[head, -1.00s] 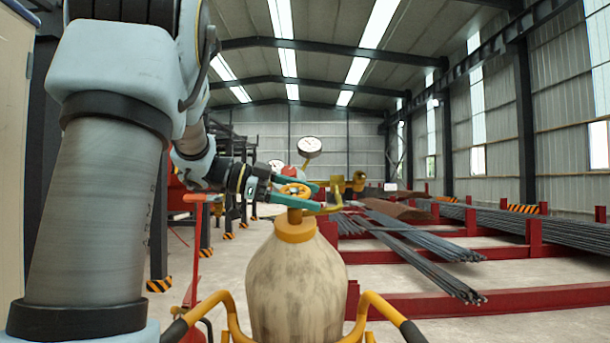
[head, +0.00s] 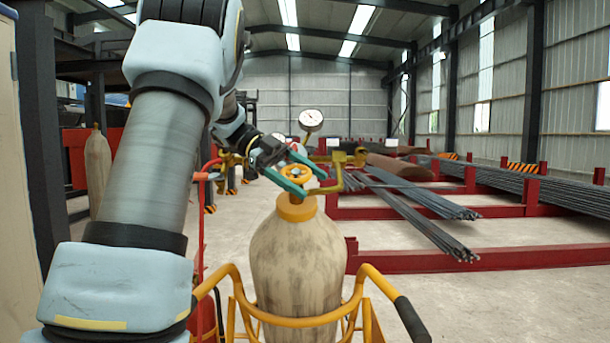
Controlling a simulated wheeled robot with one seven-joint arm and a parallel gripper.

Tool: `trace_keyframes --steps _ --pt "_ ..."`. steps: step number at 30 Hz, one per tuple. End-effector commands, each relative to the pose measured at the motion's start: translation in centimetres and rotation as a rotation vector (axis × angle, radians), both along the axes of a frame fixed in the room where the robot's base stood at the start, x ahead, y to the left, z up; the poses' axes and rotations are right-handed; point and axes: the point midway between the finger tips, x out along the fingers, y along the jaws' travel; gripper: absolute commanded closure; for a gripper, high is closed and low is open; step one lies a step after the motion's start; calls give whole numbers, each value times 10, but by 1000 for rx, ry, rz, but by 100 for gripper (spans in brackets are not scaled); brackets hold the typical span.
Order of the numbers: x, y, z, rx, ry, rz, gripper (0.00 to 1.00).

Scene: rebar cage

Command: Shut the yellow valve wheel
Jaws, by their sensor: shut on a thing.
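The yellow valve wheel (head: 295,172) sits on top of a worn beige gas cylinder (head: 298,262) with a yellow collar. My gripper (head: 307,180) reaches in from the left with its two green fingers on either side of the wheel, shut on it. One finger lies along the near side and the other along the far side. A brass regulator fitting (head: 340,160) stands just right of the wheel, with a round white gauge (head: 310,120) above it.
A yellow cart frame (head: 330,321) with black grips surrounds the cylinder. A red upright (head: 201,250) stands to its left. Bundles of rebar (head: 420,200) lie on red racks (head: 450,262) behind and right. Open concrete floor lies to the right.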

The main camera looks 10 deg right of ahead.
Motion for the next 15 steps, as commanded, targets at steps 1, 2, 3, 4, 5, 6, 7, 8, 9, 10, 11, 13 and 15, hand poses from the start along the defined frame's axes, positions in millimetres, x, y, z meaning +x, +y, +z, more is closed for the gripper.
trace_keyframes --steps 1,2,3,4,5,6,7,8,9,10,11,13,15 --pt "-1 -1 -2 4 5 -9 72" --pt "-1 -1 -2 4 4 -10 72" --pt "-1 -1 -2 5 4 -11 72" --pt "-2 -1 -2 5 4 -12 72" --pt "-2 -1 -3 5 4 -12 72" --pt "-2 -1 -3 5 4 -12 72" --pt "-2 -1 -3 5 4 -12 72" --pt "-2 -1 -3 5 4 -12 72" --pt "-2 -1 -3 5 4 -12 72" --pt "-2 -1 -3 5 4 -12 72" --pt "-2 -1 -3 5 4 -12 72" --pt "-2 -1 -3 5 4 -12 13" --pt "-2 -1 -3 5 4 -11 5"
